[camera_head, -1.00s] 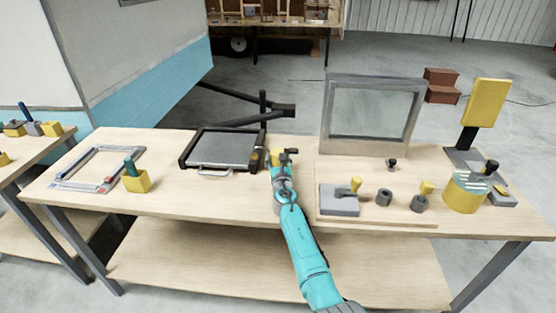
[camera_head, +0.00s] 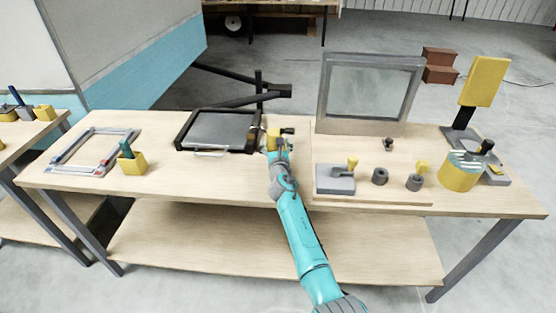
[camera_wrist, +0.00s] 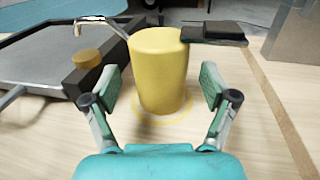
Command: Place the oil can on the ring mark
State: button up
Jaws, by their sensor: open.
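The yellow oil can (camera_wrist: 160,70) stands upright on the bench, with a thin curved spout to its left and a dark handle to its right. A faint yellow ring mark (camera_wrist: 160,121) shows on the wood around the front and sides of its base; the back of the ring is hidden. My gripper (camera_wrist: 159,86) is open, one finger on each side of the can, with visible gaps between pads and can. In the head view the can (camera_head: 272,140) is small and partly hidden by my gripper (camera_head: 275,149).
A dark tray-like frame (camera_head: 220,130) lies close on the left. On the right are a raised board edge, a grey block (camera_head: 334,180), a glazed frame (camera_head: 373,88) and a yellow pot (camera_head: 459,172). Bare wood lies in front of the can.

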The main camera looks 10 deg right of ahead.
jog(key=s, duration=0.6)
jog(key=s+a, duration=0.1)
jog(key=s, duration=0.2)
jog(key=shift+a, duration=0.1)
dwell(0.3)
